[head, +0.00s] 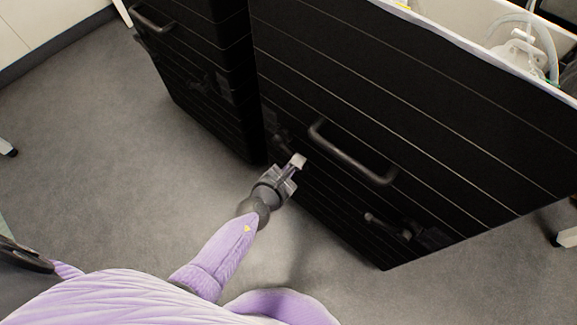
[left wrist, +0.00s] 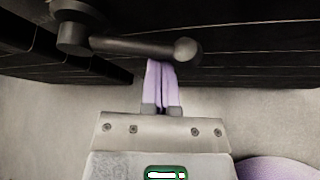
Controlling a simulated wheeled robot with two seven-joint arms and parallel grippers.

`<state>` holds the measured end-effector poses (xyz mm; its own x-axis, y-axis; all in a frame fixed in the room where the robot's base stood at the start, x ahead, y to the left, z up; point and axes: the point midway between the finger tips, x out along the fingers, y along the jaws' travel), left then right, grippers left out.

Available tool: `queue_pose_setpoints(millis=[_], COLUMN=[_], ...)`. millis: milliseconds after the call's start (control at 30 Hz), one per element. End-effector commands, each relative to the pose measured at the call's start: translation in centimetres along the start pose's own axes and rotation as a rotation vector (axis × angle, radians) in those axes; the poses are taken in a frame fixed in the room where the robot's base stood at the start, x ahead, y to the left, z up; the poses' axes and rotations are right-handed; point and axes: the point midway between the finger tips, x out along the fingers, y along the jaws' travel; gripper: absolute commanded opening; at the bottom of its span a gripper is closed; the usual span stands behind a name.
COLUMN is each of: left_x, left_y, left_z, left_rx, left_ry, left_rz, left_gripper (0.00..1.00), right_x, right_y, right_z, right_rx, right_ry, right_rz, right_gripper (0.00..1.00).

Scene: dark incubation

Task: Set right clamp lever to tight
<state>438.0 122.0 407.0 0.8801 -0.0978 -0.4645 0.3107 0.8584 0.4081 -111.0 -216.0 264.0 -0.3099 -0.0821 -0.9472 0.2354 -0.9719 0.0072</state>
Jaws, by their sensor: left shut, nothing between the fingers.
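The black panelled box (head: 400,110) carries a dark clamp lever (head: 375,219) low on its right side, with its mount beside it. Another dark fitting sits at the box's left edge, partly hidden in shadow. My left gripper (head: 297,161) is by that left edge, below the end of the bar handle. In the left wrist view a dark lever (left wrist: 140,47) with a round knob runs sideways from a pivot at the left. My left gripper's purple fingers (left wrist: 161,90) are together and empty, with their tips at or just under the lever near the knob; contact is unclear. My right gripper is not in view.
A bar handle (head: 350,157) juts from the box front above the right lever. A second black box (head: 205,75) stands to the left across a narrow gap. The grey floor (head: 110,160) in front is clear.

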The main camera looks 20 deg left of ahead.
Motion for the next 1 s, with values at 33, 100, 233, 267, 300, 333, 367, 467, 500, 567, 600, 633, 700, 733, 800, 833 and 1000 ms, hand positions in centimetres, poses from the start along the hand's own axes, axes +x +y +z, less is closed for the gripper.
queue_pose_setpoints(millis=[33, 100, 233, 267, 300, 333, 367, 467, 500, 567, 600, 633, 700, 733, 800, 833, 1000], left_x=[-0.1, -0.1, -0.2, -0.3, -0.4, -0.4, -0.5, -0.8, -0.9, -1.1, -1.2, -1.3, -1.5, -1.6, -1.8, -1.9, -2.3], left_y=[0.0, 0.0, 0.0, 0.0, 0.0, 0.1, 0.1, 0.1, 0.1, 0.2, 0.2, 0.2, 0.3, 0.3, 0.4, 0.4, 0.8], left_z=[0.2, 0.3, 0.6, 0.7, 0.8, 0.9, 1.0, 1.5, 1.7, 2.0, 2.2, 2.4, 2.7, 2.9, 3.1, 3.3, 3.9], left_rx=[-0.005, -0.014, -0.046, -0.056, -0.071, -0.084, -0.099, -0.160, -0.188, -0.236, -0.268, -0.292, -0.350, -0.374, -0.431, -0.455, -0.579], left_ry=[-0.002, -0.002, -0.003, -0.003, -0.003, -0.003, -0.003, -0.004, -0.003, -0.003, -0.003, -0.004, -0.003, -0.003, -0.002, -0.002, -0.001], left_rz=[-0.003, -0.010, -0.029, -0.035, -0.043, -0.051, -0.060, -0.096, -0.113, -0.142, -0.162, -0.176, -0.211, -0.225, -0.258, -0.273, -0.345], left_gripper=[0.00, 0.00, 0.00, 0.00, 0.00, 0.00, 0.00, 0.00, 0.00, 0.00, 0.00, 0.00, 0.00, 0.00, 0.00, 0.00, 0.00], right_x=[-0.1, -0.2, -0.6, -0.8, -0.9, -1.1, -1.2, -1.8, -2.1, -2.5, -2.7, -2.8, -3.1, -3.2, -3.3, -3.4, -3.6], right_y=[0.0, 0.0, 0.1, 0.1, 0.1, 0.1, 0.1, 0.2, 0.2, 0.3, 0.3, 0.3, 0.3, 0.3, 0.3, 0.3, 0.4], right_z=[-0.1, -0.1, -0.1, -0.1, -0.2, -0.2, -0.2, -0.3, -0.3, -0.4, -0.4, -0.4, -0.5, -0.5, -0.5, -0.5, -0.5], right_rx=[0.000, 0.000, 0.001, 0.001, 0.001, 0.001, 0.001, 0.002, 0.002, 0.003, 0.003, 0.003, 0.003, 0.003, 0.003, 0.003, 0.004], right_ry=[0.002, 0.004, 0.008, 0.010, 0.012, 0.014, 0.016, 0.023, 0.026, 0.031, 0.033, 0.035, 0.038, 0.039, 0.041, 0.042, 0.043], right_rz=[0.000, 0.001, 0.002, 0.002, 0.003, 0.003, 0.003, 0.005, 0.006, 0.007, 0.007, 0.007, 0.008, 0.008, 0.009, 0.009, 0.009], right_gripper=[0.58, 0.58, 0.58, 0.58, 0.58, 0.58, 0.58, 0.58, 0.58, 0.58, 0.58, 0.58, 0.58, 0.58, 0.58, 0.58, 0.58])
